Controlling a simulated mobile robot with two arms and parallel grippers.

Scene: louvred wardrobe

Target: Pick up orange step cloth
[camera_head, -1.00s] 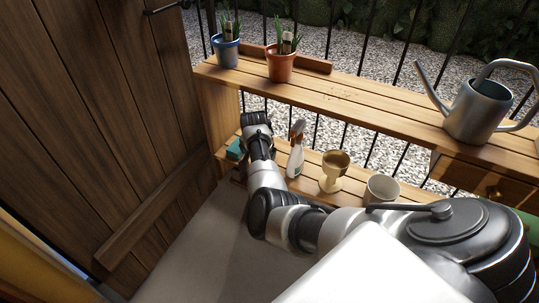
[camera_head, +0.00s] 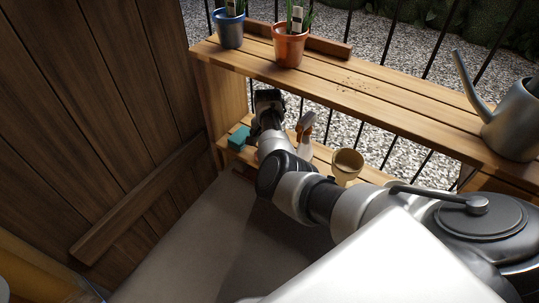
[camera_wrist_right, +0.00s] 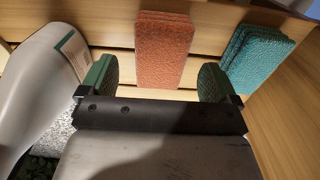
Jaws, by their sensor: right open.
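The orange step cloth (camera_wrist_right: 163,45), a folded rough-textured pad, lies on the slatted wooden lower shelf in the right wrist view. My right gripper (camera_wrist_right: 156,76) is open and empty. Its two green-padded fingers show on either side of the cloth's near end, with gaps on both sides. I cannot tell how far above the cloth they are. In the head view the cloth is hidden behind my right arm, which reaches down to the lower shelf. My left gripper is not in view.
A teal cloth (camera_wrist_right: 257,57) lies right of the orange one; it also shows in the head view (camera_head: 238,138). A spray bottle (camera_wrist_right: 42,85) stands close to the left finger. A gold cup (camera_head: 347,163) is beyond it. The upper shelf (camera_head: 350,82) overhangs.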

